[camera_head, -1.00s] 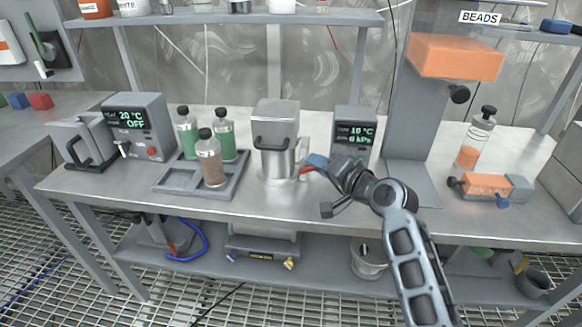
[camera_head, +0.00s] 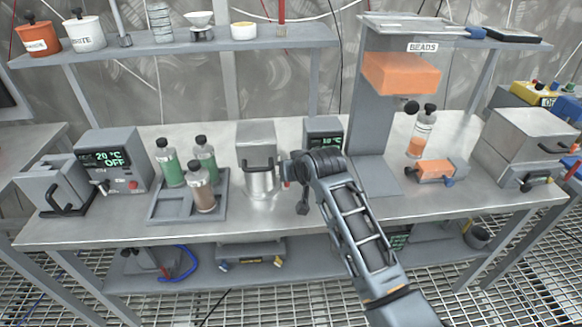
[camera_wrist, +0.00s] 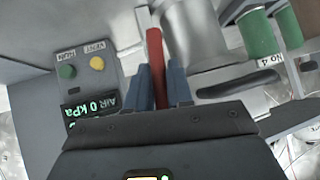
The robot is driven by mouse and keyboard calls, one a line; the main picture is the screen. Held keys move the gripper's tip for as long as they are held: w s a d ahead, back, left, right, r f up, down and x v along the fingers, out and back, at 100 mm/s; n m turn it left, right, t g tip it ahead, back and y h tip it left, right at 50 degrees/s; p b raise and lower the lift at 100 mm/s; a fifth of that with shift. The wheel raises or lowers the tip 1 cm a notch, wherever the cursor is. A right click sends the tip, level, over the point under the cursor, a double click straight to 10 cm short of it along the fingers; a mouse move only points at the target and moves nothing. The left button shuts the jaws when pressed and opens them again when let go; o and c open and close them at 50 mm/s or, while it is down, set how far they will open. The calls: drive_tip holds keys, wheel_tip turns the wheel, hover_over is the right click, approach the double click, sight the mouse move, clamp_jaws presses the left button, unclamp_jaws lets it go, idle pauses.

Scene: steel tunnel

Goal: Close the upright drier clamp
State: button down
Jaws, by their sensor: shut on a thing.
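The upright drier (camera_head: 256,143) stands mid-bench, a grey box head over a steel cylinder (camera_head: 261,181) with a dark handle on its front. The cylinder also shows in the wrist view (camera_wrist: 190,35). The clamp's red lever (camera_wrist: 154,55) lies between my blue fingertips in the wrist view, close beside the cylinder. My gripper (camera_wrist: 160,85) is shut on this lever. In the head view, my gripper (camera_head: 289,172) is at the drier's right side, and my wrist mostly hides the fingers and lever. I cannot tell how far the clamp is closed.
A display box (camera_head: 323,133) with green and yellow buttons stands right behind my wrist. A grey tray (camera_head: 158,208) with green and brown bottles is left of the drier. The bead stand (camera_head: 372,120) rises to the right. The bench front before the drier is clear.

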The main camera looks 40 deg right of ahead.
drive_tip(key=shift+w+a+n+g+h, duration=0.25)
drive_tip(key=shift+a+n+g+h, duration=0.15)
drive_tip(key=shift+h, duration=0.1)
idle(0.3)
drive_tip(key=c, duration=1.1)
unclamp_jaws()
drive_tip(key=shift+d, duration=0.15)
